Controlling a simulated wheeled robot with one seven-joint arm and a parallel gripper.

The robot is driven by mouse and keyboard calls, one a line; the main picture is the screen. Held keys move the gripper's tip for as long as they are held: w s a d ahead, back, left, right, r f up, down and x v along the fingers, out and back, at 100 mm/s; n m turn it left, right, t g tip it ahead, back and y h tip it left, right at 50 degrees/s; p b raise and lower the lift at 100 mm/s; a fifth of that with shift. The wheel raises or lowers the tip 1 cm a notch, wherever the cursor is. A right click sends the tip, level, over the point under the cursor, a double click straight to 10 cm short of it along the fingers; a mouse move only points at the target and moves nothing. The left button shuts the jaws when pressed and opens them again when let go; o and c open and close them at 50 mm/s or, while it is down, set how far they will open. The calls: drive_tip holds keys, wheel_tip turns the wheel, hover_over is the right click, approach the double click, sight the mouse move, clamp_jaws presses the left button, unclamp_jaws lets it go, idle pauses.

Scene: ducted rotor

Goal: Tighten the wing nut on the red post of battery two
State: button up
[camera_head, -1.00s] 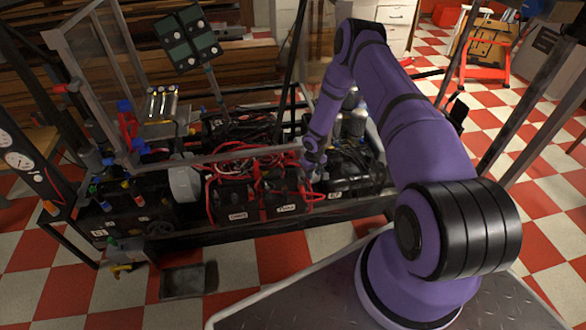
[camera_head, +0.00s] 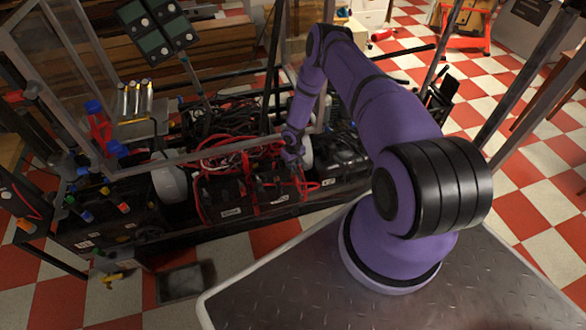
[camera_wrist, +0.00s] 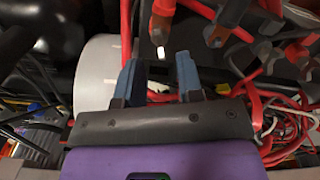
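My gripper (camera_wrist: 157,82) is open and empty in the wrist view, with its two blue-grey fingers apart. A red piece with a pale tip (camera_wrist: 160,50) shows beyond the gap between the fingers. I cannot tell whether it is a post or a cable end. In the head view my gripper (camera_head: 296,163) is above the back right of two dark batteries with white labels. One battery (camera_head: 222,196) is on the left and one (camera_head: 274,190) on the right, with red cables over them. The label writing is too small to read, and I cannot make out the wing nut.
Red cables (camera_wrist: 285,125) crowd the right of the wrist view. A pale round drum (camera_wrist: 97,75) is close to the left finger. A metal frame bar (camera_head: 190,160) crosses behind the batteries. A small tray (camera_head: 186,282) lies on the floor in front.

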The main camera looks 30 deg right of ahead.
sight(293, 171)
drive_tip(key=shift+f, duration=1.95)
clamp_jaws()
